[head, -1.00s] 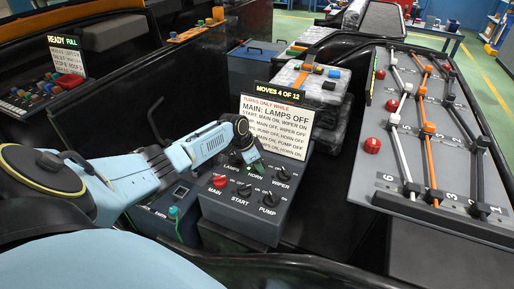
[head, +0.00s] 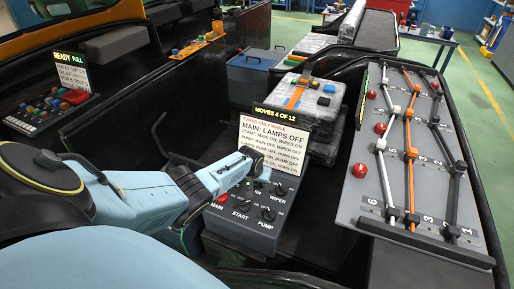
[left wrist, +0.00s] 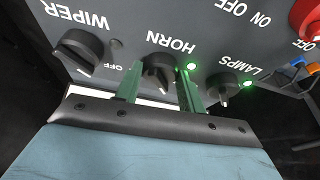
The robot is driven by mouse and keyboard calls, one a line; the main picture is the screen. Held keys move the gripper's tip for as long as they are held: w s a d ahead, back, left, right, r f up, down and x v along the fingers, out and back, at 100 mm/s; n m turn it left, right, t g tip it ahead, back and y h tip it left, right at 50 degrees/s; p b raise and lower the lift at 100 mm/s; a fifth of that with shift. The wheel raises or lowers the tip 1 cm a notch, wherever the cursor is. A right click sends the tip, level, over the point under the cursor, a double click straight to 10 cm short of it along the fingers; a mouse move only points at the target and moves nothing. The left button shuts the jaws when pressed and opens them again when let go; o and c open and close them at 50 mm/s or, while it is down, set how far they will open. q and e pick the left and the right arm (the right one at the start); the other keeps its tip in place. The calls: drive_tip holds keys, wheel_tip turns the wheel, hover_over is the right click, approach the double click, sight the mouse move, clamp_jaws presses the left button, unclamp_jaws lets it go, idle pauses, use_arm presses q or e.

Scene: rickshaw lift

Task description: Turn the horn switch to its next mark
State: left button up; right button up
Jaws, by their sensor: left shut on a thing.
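The horn switch (left wrist: 158,72) is a black knob with a pale pointer, under the HORN label in the left wrist view. My left gripper (left wrist: 160,90) has a green finger on each side of it and is shut on it. In the head view the left gripper (head: 252,183) covers most of that switch at the back row of the grey switch panel (head: 245,233). A green light (left wrist: 191,67) is lit beside the horn switch. My right gripper is not in view.
The wiper switch (left wrist: 78,50) and lamps switch (left wrist: 223,88), with a lit green light, flank the horn switch closely. The main switch (head: 222,198) is red; the pump switch (head: 268,214) is black. A sign (head: 273,145) reading "MOVES 4 OF 12" stands behind.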

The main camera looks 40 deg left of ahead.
use_arm(q)
drive_tip(key=shift+n, duration=0.6)
drive_tip(key=shift+y, duration=0.3)
drive_tip(key=o, duration=1)
drive_tip(key=shift+r, duration=0.1)
drive_tip(key=shift+s+d+r+p, duration=0.1)
drive_tip(key=shift+r+p, duration=0.1)
drive_tip(key=shift+p, duration=0.3)
drive_tip(key=shift+p+v, duration=3.4)
drive_tip(key=shift+v, duration=3)
